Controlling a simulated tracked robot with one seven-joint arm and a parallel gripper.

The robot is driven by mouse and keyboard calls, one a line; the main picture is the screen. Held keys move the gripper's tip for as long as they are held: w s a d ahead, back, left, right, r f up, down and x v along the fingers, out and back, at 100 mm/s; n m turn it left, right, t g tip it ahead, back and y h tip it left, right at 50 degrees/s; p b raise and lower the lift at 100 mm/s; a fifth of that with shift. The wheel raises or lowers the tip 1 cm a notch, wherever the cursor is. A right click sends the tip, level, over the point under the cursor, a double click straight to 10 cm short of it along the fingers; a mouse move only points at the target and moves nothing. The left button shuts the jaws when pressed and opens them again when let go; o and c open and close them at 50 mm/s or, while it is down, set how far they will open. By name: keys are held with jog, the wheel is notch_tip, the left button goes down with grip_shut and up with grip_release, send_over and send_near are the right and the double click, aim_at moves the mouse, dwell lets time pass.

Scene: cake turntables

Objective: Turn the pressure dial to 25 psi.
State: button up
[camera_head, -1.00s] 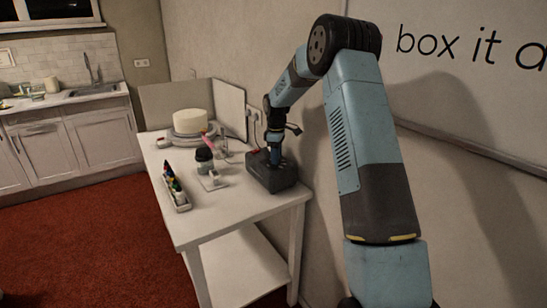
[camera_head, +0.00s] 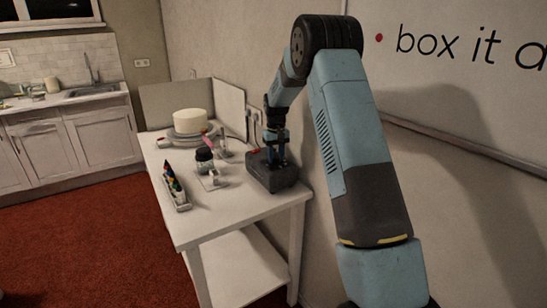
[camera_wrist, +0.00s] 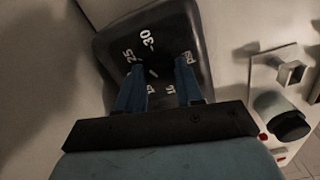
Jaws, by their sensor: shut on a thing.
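The dark air compressor (camera_head: 272,177) sits at the near right corner of the white table. My gripper (camera_head: 276,158) reaches down onto its top. In the wrist view, the compressor's top (camera_wrist: 190,35) carries white marks, with 25, 30 and psi legible and lower figures partly covered. My gripper (camera_wrist: 159,67) has its two blue fingers on either side of the dark pressure dial (camera_wrist: 157,84) and is shut on it. A short white line shows between the fingers, near the dial. The left finger lies just below the 25. I cannot tell the exact setting.
On the table (camera_head: 225,215), a white cake (camera_head: 190,121) stands on a turntable at the back. An airbrush stand with a dark-lidded jar (camera_head: 204,155) and a tray of colour bottles (camera_head: 176,190) lie to the left. The wall is close on the right.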

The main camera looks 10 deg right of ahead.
aim_at(275, 158)
jog(key=shift+s+a+f+m, duration=0.1)
jog(key=shift+m, duration=0.75)
jog(key=shift+a+f+m, duration=0.1)
jog(key=shift+m, duration=0.75)
jog(key=shift+d, duration=0.15)
jog(key=o, duration=1)
jog(key=shift+r, duration=0.1)
jog(key=shift+r, duration=0.15)
jog(key=shift+w+r, duration=0.2)
jog(key=shift+r, duration=0.1)
notch_tip(275, 158, up, 13)
jog(key=shift+f, duration=0.1)
